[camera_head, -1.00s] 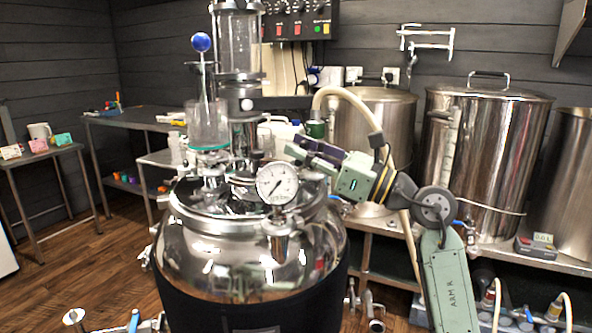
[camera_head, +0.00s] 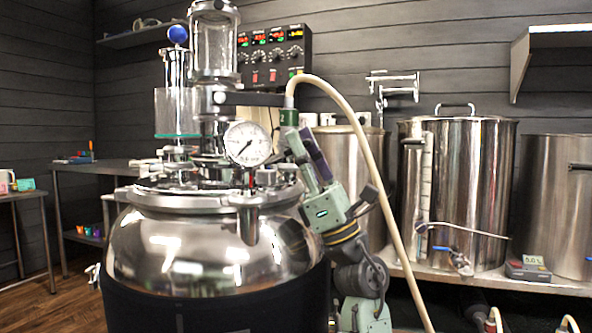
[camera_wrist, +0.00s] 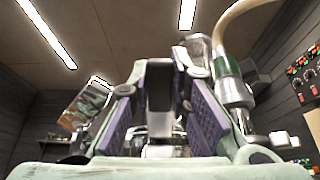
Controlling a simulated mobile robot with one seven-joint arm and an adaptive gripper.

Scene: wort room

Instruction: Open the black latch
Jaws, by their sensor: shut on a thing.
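The black latch (camera_wrist: 159,85) shows in the wrist view as a dark upright block between my gripper's two purple-padded fingers. My gripper (camera_wrist: 160,100) is shut on it, with a pad on each side. In the head view my gripper (camera_head: 302,143) points up and left, at the right side of the steel vessel's top fittings. There I cannot make out the latch apart from the fingers and fittings around it.
The round steel vessel (camera_head: 200,250) stands close on the left, with a pressure gauge (camera_head: 248,143) near my fingers. A pale hose (camera_head: 370,150) arcs over my arm. Large steel pots (camera_head: 470,180) stand on a shelf behind. A control box (camera_head: 270,55) hangs on the wall.

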